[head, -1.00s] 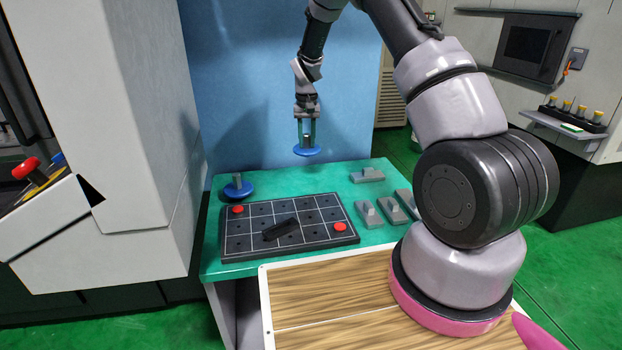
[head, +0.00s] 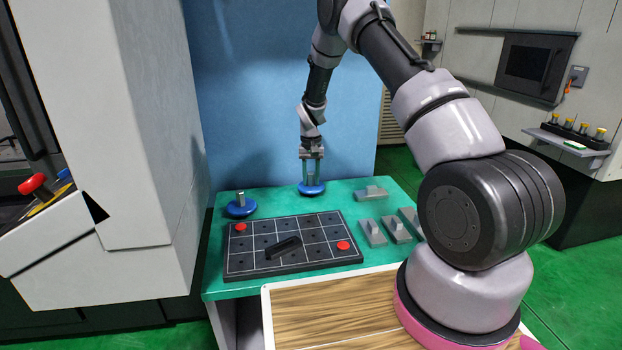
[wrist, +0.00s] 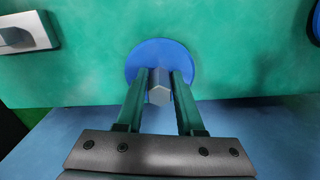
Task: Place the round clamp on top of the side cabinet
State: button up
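The round clamp (head: 311,189) is a blue disc with a grey six-sided post. It is at the back edge of the side cabinet's green top (head: 345,202); whether it rests on it fully is hard to tell. In the wrist view the disc (wrist: 160,51) shows beyond my fingertips, with its post between them. My gripper (head: 312,178) points down, its fingers close against both sides of the post and seemingly shut on it. A second, similar blue clamp (head: 241,209) stands on the cabinet top to the left.
A black gridded plate (head: 290,262) with red round pieces and a dark bar lies in front. Several grey blocks (head: 371,232) stand to the right; one (head: 371,194) lies further back. A blue panel (head: 260,90) rises behind. A white machine housing (head: 140,140) stands close on the left.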

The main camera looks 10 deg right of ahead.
jog(key=shift+o, duration=1.4)
jog(key=shift+r, duration=0.15)
notch_tip(320, 180, up, 12)
notch_tip(320, 180, up, 13)
jog(key=t, duration=0.2)
send_over(311, 173)
jog(key=s+d, duration=0.2)
jog(key=s, duration=0.4)
jog(key=s+d+r+m+t+y, duration=0.1)
jog(key=s+d+r, duration=0.1)
jog(key=s+r, duration=0.75)
jog(key=s+d+r+t, duration=0.1)
jog(key=s+r+t, duration=0.1)
jog(key=s, duration=0.9)
jog(key=s+r+m+t+y, duration=0.1)
jog(key=s+r, duration=0.3)
jog(key=s, duration=0.7)
jog(key=shift+s+d+r+t, duration=0.15)
jog(key=shift+d+r+t, duration=0.25)
jog(key=shift+t, duration=0.2)
